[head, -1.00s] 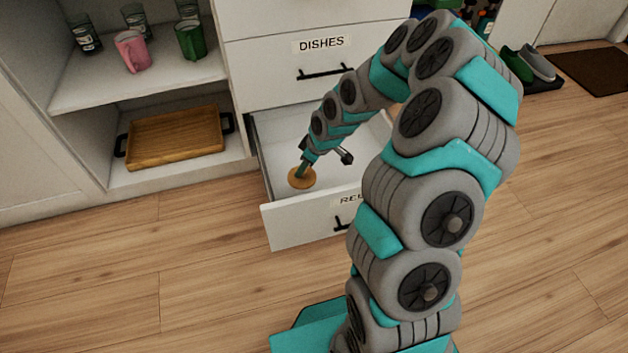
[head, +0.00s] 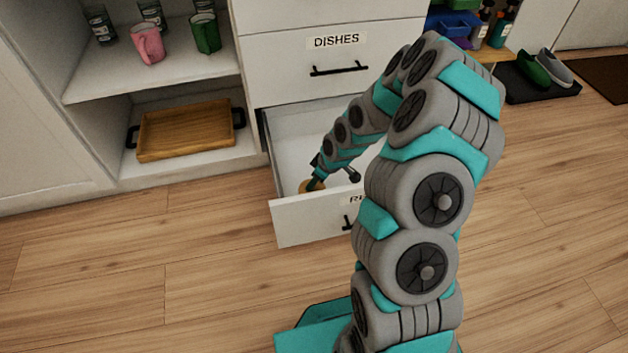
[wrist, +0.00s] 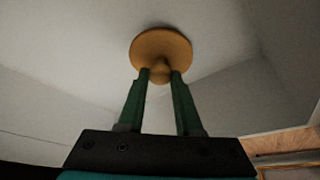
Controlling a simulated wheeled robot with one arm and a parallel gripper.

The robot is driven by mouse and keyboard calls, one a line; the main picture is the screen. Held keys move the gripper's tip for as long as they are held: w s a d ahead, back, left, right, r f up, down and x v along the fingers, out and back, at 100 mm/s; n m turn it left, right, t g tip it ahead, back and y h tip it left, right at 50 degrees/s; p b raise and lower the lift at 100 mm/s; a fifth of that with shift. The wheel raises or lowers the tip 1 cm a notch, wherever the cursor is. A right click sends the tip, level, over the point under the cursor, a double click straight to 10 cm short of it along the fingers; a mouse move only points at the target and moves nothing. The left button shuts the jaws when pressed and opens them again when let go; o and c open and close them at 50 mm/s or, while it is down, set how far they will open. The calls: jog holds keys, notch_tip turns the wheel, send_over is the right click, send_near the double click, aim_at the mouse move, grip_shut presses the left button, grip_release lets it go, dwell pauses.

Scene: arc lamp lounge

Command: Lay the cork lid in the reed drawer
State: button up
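The cork lid (wrist: 150,45) is a round tan disc with a knob. In the wrist view the two green fingers of my gripper (wrist: 160,75) are on either side of the knob and appear closed on it. In the head view the lid (head: 304,187) is low inside the open drawer, partly hidden by the gripper and the drawer front. I cannot tell whether it touches the drawer floor. The white drawer (head: 300,225) is pulled out; its label is partly covered by my arm, with "RE" showing. My gripper (head: 312,185) points down inside it.
A closed drawer labelled DISHES (head: 330,65) sits directly above. To the left, open shelves hold a wooden tray (head: 185,135), a pink mug (head: 148,45) and a green mug (head: 205,35). Shoes (head: 545,70) lie on a dark mat at right. The floor in front is clear.

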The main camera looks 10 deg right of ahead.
jog(key=o, duration=0.4)
jog(key=shift+o, duration=0.2)
jog(key=shift+d+r, duration=0.1)
jog(key=shift+r, duration=0.45)
jog(key=p+v, duration=0.1)
jog(key=v, duration=1)
jog(key=s+r, duration=0.3)
jog(key=s+a+r+m+g+h, duration=0.1)
jog(key=s+r, duration=0.3)
jog(key=s+a+r+m+g, duration=0.1)
jog(key=s+r, duration=0.2)
jog(key=s, duration=0.1)
jog(key=shift+s+a+r+h, duration=0.2)
jog(key=shift+s+a+h, duration=0.05)
jog(key=shift+h, duration=0.05)
jog(key=s+r+m+g, duration=0.1)
jog(key=s+r+m, duration=0.2)
jog(key=s, duration=0.8)
jog(key=s+r+m+g+h, duration=0.1)
jog(key=s+r+m, duration=0.3)
jog(key=s, duration=0.8)
notch_tip(320, 180, up, 2)
jog(key=shift+a+r+g+h, duration=0.1)
jog(key=shift+a+g+h, duration=0.2)
jog(key=shift+a+g, duration=0.2)
